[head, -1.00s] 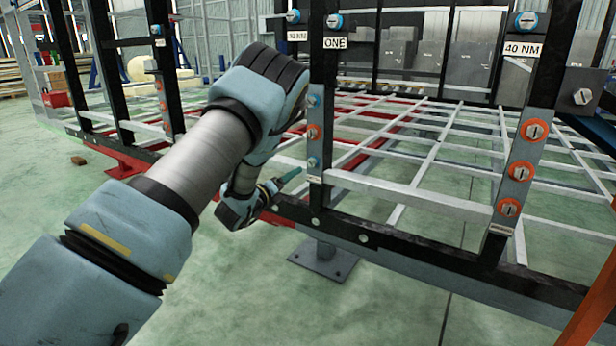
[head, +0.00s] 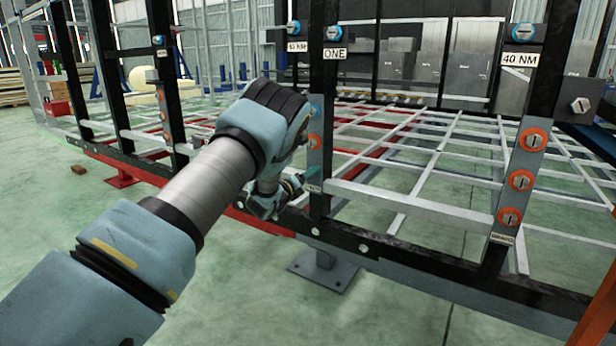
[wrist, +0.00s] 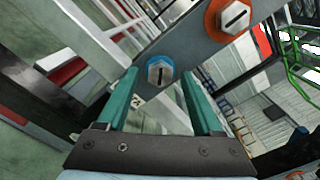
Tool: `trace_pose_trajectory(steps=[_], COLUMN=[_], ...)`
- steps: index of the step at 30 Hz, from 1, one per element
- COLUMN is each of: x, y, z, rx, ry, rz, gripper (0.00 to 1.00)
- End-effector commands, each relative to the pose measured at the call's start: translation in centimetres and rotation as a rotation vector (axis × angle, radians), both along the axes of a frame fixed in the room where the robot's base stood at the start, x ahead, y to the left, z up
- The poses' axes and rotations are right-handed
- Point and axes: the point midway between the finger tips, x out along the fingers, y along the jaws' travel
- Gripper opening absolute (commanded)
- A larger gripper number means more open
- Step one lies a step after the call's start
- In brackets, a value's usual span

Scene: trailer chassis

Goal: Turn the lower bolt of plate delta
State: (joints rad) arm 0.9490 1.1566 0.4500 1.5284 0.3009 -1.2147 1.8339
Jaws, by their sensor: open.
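In the wrist view, a blue bolt (wrist: 159,72) with a dark slot sits on a grey plate (wrist: 192,46). An orange-ringed bolt (wrist: 233,18) is further along that plate. My gripper (wrist: 159,88) is open, its two teal fingers on either side of the blue bolt in the picture; I cannot tell whether they touch it. In the head view, my gripper (head: 304,179) is at the lower part of the narrow plate on the post labelled ONE. That plate shows an upper blue bolt (head: 315,110) and an orange bolt (head: 313,141). Its small bottom label (head: 314,188) is unreadable.
Another post at right carries a plate with several orange-ringed bolts (head: 521,180) and a 40 NM label (head: 519,60). A white crossbar (head: 410,205) runs between the posts above the dark chassis rail (head: 440,268). Green floor (head: 400,315) is clear in front.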

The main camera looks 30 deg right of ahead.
Motion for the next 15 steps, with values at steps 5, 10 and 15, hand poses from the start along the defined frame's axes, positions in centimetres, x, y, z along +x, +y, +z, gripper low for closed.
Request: trace_pose_trajectory(steps=[5,10,15], x=[0.01,0.00,0.00], y=[0.03,0.04,0.04], z=[0.02,0.04,0.04], rx=[0.000,-0.001,-0.001], ry=[0.000,0.000,0.000], rz=[0.000,0.001,0.001], gripper=[0.57,0.38,0.19])
